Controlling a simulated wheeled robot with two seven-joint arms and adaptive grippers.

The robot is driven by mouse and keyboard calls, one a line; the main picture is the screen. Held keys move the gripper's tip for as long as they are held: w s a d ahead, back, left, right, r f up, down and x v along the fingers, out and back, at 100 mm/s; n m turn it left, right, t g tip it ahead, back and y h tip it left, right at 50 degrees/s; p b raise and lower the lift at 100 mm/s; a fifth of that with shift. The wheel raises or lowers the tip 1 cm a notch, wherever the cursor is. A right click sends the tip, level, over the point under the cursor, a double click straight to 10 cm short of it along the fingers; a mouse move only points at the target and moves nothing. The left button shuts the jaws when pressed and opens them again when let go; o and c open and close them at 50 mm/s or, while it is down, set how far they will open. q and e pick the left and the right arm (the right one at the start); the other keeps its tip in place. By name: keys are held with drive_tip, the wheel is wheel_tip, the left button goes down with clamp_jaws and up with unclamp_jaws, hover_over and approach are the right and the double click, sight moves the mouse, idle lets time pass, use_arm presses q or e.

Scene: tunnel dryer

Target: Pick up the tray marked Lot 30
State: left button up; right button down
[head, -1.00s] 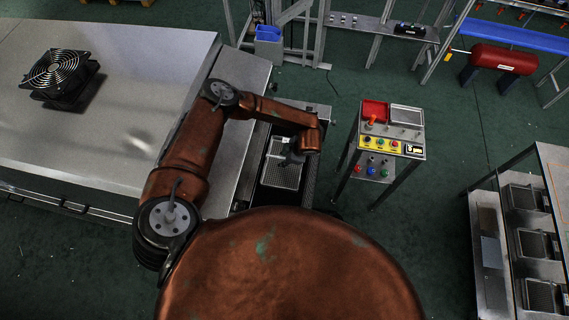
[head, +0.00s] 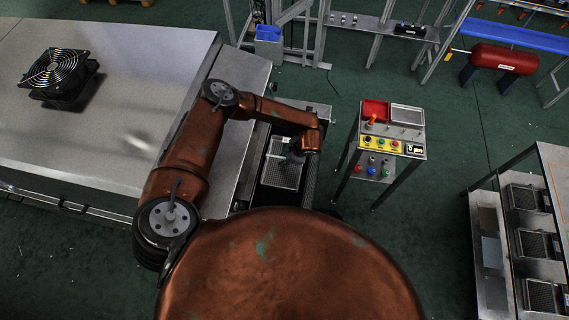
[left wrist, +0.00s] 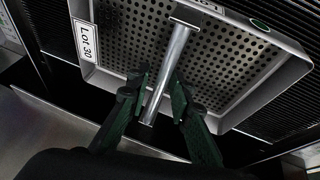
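The tray (left wrist: 85,45) is a shallow grey metal tray with a perforated floor. A white label reading "Lot 30" (left wrist: 86,42) is on its rim. A round metal bar handle (left wrist: 178,45) runs across it toward me. In the head view the tray (head: 277,178) lies on the dark conveyor, partly hidden by my left gripper (head: 294,159). In the left wrist view my left gripper (left wrist: 158,85) is open, with one dark green finger on each side of the bar. A gap shows beside the bar, so it is not clamped. My right gripper is not in view.
The large metal dryer housing (head: 110,100) with a fan (head: 60,78) stands left of the conveyor (head: 312,170). A control stand (head: 392,130) with buttons is close on the right. A rack with several trays (head: 515,250) stands far right.

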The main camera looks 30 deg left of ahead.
use_arm(q)
clamp_jaws()
drive_tip(key=shift+r, duration=0.2)
idle(0.5)
